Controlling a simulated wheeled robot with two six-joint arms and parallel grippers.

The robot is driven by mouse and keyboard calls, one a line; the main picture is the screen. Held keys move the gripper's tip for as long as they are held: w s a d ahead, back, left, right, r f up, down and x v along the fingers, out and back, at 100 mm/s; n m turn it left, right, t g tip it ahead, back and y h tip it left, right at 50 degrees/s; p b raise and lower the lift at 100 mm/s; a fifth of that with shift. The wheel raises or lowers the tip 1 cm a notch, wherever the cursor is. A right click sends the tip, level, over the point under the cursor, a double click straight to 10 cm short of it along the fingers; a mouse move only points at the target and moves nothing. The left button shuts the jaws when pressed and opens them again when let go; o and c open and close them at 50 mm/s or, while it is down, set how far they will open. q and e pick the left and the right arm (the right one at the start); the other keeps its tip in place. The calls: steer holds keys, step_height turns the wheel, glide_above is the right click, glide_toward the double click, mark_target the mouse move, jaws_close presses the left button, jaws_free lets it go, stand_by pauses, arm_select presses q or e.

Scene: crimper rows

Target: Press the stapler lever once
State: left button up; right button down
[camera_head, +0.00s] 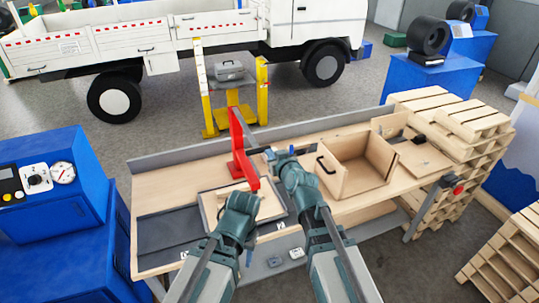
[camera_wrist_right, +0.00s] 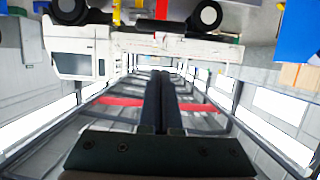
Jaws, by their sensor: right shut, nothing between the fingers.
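A red upright device with a long red arm (camera_head: 236,130), which looks like the stapler and its lever, stands on the wooden workbench left of centre. Its lower end lies close to my left wrist. My right gripper (camera_head: 268,154) is just right of the red device, with a small gap seeming to show between them. In the right wrist view its two dark fingers (camera_wrist_right: 160,78) lie together, shut and empty. My left arm ends in front of the device. Its fingers are hidden, so I cannot tell their state.
An open wooden box (camera_head: 350,165) stands on the bench right of my right arm. A shallow wooden tray (camera_head: 207,207) lies near my left wrist. Wooden pallets (camera_head: 470,120) stack at the right. A red button (camera_head: 458,188) sits at the bench's right end. A white truck (camera_head: 130,45) stands behind.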

steer(key=f+b+x, duration=0.1)
steer(key=b+x, duration=0.2)
steer(key=x, duration=0.2)
steer(key=s+f+b+x, duration=0.1)
steer(key=b+x, duration=0.2)
steer(key=x, duration=0.3)
steer(key=shift+w+f, duration=0.35)
steer(key=shift+f, duration=0.05)
steer(key=shift+f, duration=0.15)
steer(key=w+f+b, duration=0.1)
steer(key=f+b, duration=0.6)
steer(key=w+a+f+b, duration=0.1)
steer(key=w+f+b, duration=0.1)
steer(key=f+b, duration=0.5)
steer(key=w+f+b, duration=0.1)
steer(key=f+b, duration=0.6)
steer(key=shift+w+a+f, duration=0.15)
steer(key=shift+w+a, duration=0.1)
steer(key=shift+w, duration=0.1)
steer(key=shift+s+r, duration=0.15)
steer(key=shift+r, duration=0.1)
steer(key=shift+r, duration=0.1)
